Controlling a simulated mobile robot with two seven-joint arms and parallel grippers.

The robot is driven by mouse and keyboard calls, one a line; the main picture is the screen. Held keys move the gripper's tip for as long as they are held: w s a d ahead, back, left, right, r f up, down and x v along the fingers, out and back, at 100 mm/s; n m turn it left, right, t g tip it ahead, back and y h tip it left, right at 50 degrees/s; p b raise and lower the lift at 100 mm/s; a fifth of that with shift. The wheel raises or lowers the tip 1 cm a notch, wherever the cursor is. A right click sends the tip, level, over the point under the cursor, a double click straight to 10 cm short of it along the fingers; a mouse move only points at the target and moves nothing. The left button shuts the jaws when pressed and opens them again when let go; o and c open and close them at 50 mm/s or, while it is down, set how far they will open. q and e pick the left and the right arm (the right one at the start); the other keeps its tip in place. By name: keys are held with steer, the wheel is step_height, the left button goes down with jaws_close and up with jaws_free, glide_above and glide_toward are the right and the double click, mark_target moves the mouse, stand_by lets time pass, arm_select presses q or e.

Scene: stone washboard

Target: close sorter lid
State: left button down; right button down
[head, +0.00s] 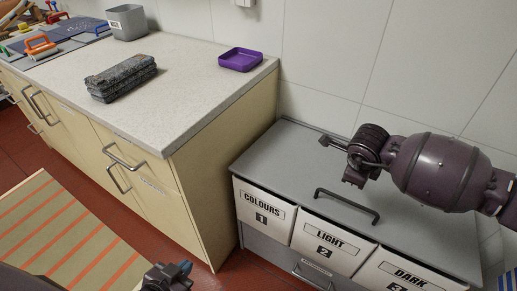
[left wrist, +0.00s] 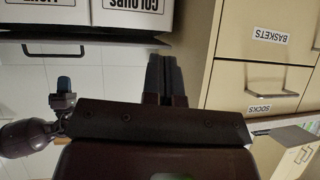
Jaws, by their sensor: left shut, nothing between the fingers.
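The sorter's grey lid (head: 275,150) lies flat over the bins in the head view, with a dark bar handle (head: 347,205) near its front edge. The handle also shows upside down in the left wrist view (left wrist: 55,52). My left gripper (head: 182,270) is low at the bottom of the head view, in front of the cabinet and left of the sorter. Its fingers (left wrist: 165,78) are together and empty in the left wrist view. My right gripper (head: 340,160) is above the back of the lid, behind the handle; whether it touches the lid is unclear.
White bin fronts marked COLOURS (head: 262,213), LIGHT (head: 325,245) and DARK (head: 405,278) face forward under the lid. A striped rug (head: 60,235) lies on the floor.

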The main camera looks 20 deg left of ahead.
arm_select(q)
steer(key=w+d+r+m, duration=0.1)
steer(key=w+d+r, duration=0.1)
steer(key=w+r, duration=1)
steer(key=w+d+r+g+h, duration=0.15)
steer(key=w+r, duration=0.55)
steer(key=w, duration=0.9)
steer(key=w+d+r+m, duration=0.1)
steer(key=w+d+r, duration=0.1)
steer(key=w+r, duration=1)
steer(key=s+a+f+n+g+y, duration=0.1)
steer(key=s+a+f+g, duration=0.1)
steer(key=f+g, duration=0.25)
steer(key=s+a+f+g+y, duration=0.1)
steer(key=s+f+g, duration=0.2)
steer(key=f, duration=0.2)
step_height(320, 180, down, 13)
steer(key=shift+w, duration=0.4)
steer(key=shift+a+f+h, duration=0.1)
steer(key=shift+f+h, duration=0.05)
steer(key=shift+h, duration=0.1)
